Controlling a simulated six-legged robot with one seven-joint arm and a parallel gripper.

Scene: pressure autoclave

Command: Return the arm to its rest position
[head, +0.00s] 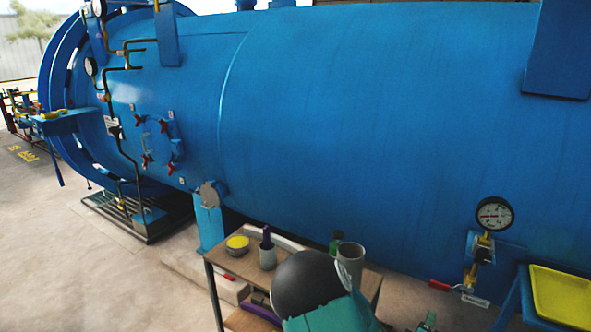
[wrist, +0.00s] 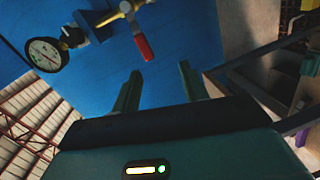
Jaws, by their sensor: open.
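My gripper (wrist: 160,78) shows in the wrist view with its two green fingers apart. It is open, and nothing is between the fingers. A red-handled valve (wrist: 142,45) and a pressure gauge (wrist: 46,54) on the blue autoclave (wrist: 190,30) show beyond the fingertips, apart from them as far as I can tell. In the head view my dark and teal arm rises at the bottom centre, in front of a small table. The gauge (head: 494,214) and the red valve handle (head: 439,286) are to the right of my arm there. My gripper is mostly hidden in that view.
The blue autoclave (head: 370,110) fills the back. The small table (head: 225,262) holds a yellow-topped tin (head: 237,246), a grey cup (head: 351,262) and other small items close to my arm. A yellow tray (head: 562,297) is at the right. Open floor (head: 60,260) lies at the left.

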